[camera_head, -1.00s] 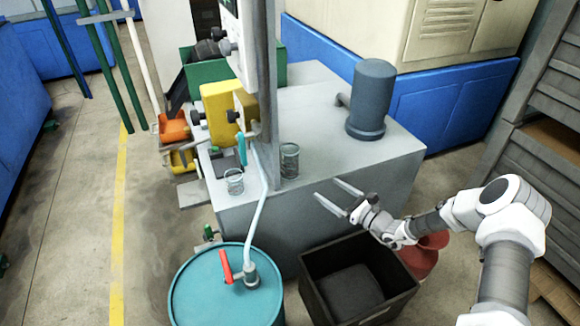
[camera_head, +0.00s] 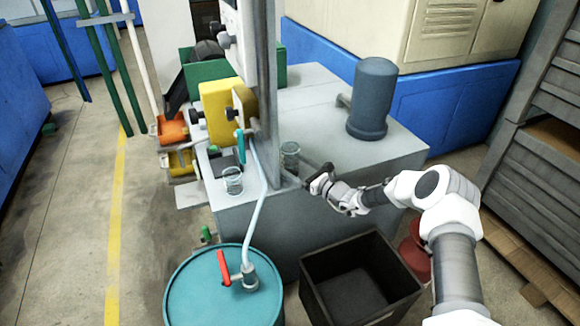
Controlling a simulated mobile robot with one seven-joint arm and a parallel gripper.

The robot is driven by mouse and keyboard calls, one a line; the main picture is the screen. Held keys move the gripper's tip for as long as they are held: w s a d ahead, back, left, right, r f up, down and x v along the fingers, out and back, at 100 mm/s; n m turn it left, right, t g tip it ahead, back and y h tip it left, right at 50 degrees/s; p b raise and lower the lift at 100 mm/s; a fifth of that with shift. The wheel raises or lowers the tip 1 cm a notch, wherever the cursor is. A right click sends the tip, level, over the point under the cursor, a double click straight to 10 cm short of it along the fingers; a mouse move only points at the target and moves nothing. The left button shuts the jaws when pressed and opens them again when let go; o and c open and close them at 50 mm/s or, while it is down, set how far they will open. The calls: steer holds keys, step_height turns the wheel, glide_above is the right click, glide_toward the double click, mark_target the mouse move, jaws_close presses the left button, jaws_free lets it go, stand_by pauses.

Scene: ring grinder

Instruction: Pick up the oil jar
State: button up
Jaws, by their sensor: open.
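Two small clear glass jars stand on the grey machine top. One jar (camera_head: 290,151) is just right of the grey upright post. The other jar (camera_head: 233,180) is left of the post, near the front edge. I cannot tell by look which one is the oil jar. My gripper (camera_head: 296,172) is open, low over the machine top, with its fingers pointing left at the right-hand jar. The fingertips are at or very near the base of that jar; I cannot tell whether they touch it or lie around it. The jar stands upright.
The grey post (camera_head: 265,90) rises close left of the right-hand jar. A blue-grey cylinder (camera_head: 371,98) stands behind on the machine top (camera_head: 300,100). A teal drum (camera_head: 200,290) with a red-handled pump and hose stands in front, beside an open black bin (camera_head: 322,260).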

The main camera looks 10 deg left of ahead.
steer(key=shift+w+a, duration=0.2)
steer(key=shift+a, duration=0.1)
steer(key=shift+c, duration=0.3)
steer(key=c, duration=1.2)
steer(key=shift+c, duration=0.7)
steer(key=shift+r, duration=0.1)
